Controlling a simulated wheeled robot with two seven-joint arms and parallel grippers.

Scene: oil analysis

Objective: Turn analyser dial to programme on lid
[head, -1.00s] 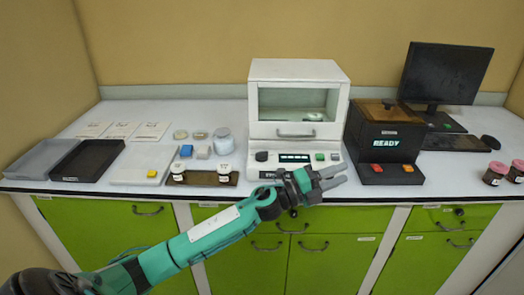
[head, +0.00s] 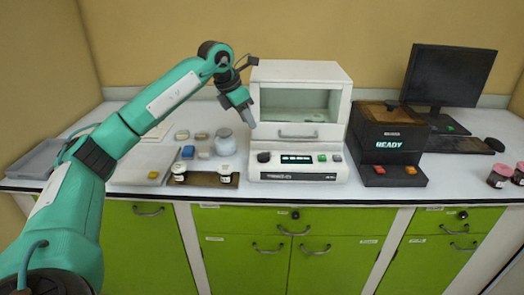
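The white analyser (head: 300,120) stands on the bench with a glass-fronted upper chamber. Its black dial (head: 263,157) is at the left of the front panel, beside a lit display (head: 296,159) and a green button. The dial's setting is too small to read. Two small white-lidded jars, a left one (head: 179,169) and a right one (head: 226,170), stand on a brown rack; marks on their lids are not legible. My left gripper (head: 249,121) points down, above and left of the dial, apart from it. Its fingers overlap, so their opening is unclear. My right gripper is not in view.
A black READY unit (head: 388,145) with orange buttons stands right of the analyser. A monitor (head: 448,75) and two pink-lidded jars (head: 500,170) are farther right. A clear tub (head: 225,142) and small blocks sit below my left forearm. Bare bench lies before the analyser.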

